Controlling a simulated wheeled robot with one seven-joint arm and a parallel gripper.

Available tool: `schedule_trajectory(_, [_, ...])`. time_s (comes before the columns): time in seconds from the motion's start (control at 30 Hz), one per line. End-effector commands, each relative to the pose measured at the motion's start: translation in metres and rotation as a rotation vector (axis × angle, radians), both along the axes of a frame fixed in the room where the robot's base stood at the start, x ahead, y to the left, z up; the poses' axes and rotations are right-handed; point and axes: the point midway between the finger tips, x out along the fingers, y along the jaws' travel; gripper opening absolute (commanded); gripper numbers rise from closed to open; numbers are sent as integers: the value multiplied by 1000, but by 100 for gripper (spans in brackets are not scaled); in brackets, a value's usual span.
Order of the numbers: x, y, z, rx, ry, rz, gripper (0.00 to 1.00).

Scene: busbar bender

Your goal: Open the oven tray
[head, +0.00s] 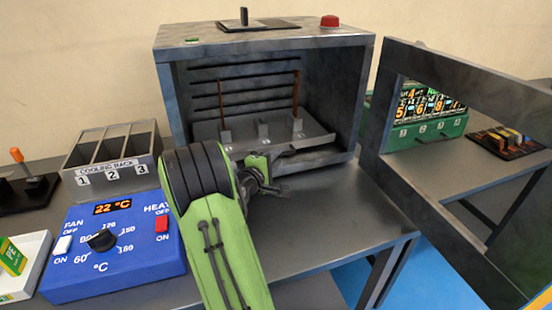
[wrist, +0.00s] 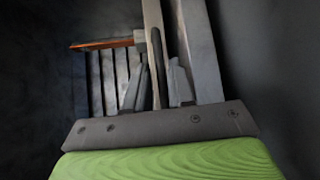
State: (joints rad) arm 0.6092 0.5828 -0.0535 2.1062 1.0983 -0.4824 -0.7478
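The oven (head: 340,62) stands on the table with its front open. The oven tray (head: 318,132) lies low inside it, with several numbered holders on it. My gripper (head: 266,180) is at the tray's front edge, partly hidden by my arm. In the wrist view, my gripper's two fingers (wrist: 157,88) stand on either side of a dark bar (wrist: 157,50), which looks like the tray's handle. The gaps beside the bar are narrow, and I cannot tell whether both fingers touch it.
The oven door (head: 405,190) is swung open to the right. A blue control box (head: 120,270) reading 22 °C and a cooling rack (head: 112,160) stand on the left. A green numbered box (head: 428,130) shows through the door's window. Some table front of the oven is clear.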

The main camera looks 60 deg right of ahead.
Motion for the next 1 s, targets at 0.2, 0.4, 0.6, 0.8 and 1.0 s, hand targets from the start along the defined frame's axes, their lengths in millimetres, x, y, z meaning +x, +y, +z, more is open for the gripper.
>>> schedule_trajectory(0.2, [0,-18,-3,0,-1,1,23])
schedule_trajectory(0.4, [1,-18,-3,1,0,2,23])
schedule_trajectory(0.6, [1,-18,-3,1,0,2,0])
schedule_trajectory(0.8, [1,-18,-3,2,0,2,0])
schedule_trajectory(1.0, [0,-20,-3,3,0,1,0])
